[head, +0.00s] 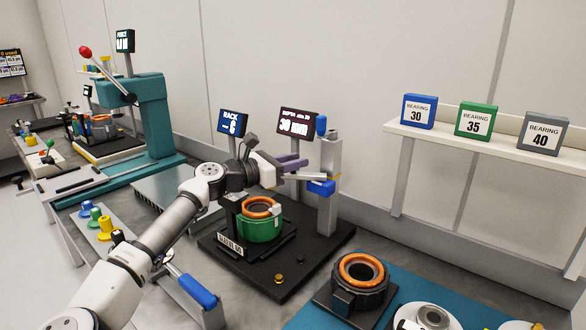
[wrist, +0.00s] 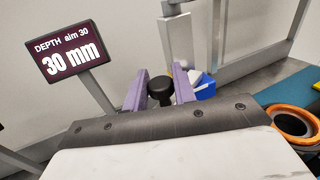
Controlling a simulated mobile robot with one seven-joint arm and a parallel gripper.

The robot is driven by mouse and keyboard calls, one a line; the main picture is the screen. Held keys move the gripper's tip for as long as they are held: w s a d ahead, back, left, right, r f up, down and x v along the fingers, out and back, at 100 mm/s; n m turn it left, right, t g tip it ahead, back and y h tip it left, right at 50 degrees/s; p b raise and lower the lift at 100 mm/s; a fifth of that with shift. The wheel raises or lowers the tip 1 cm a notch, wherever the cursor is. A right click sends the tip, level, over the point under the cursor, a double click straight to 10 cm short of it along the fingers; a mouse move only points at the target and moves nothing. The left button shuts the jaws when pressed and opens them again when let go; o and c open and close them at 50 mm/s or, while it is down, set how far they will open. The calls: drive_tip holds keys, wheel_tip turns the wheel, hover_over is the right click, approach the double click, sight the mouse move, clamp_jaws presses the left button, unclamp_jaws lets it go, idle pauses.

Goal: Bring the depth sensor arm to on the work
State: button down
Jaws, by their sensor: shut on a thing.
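The depth sensor arm (head: 320,187) shows as a blue block with a pale bar on the grey upright post (head: 330,160). My gripper (head: 290,166), with purple fingers, is at the free end of that bar. In the wrist view its fingers (wrist: 161,90) stand on either side of a black round knob (wrist: 160,92), with the blue block (wrist: 205,86) behind. The work, a green housing (head: 258,230) with an orange ring, sits on the black base below my gripper. Contact between sensor and work cannot be made out. The depth display (head: 294,123) reads 30 mm, aim 30.
A rack display (head: 232,122) stands left of the depth display. A teal press (head: 150,115) is at the back left. A dark housing with an orange ring (head: 360,272) lies at the front right. Bearing boxes (head: 476,120) stand on the wall shelf (head: 450,137).

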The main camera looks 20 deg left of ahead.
drive_tip(key=shift+w+r+m+g+h, duration=0.15)
drive_tip(key=shift+w+m+g+h, duration=0.15)
drive_tip(key=shift+h, duration=0.1)
drive_tip(key=c, duration=1.2)
unclamp_jaws()
drive_tip(key=shift+o, duration=0.2)
drive_tip(key=shift+s+a, duration=0.1)
drive_tip(key=shift+s+a+b, duration=0.25)
drive_tip(key=shift+b, duration=0.05)
drive_tip(key=b+v, duration=0.3)
drive_tip(key=v, duration=1)
drive_tip(key=shift+a, duration=0.1)
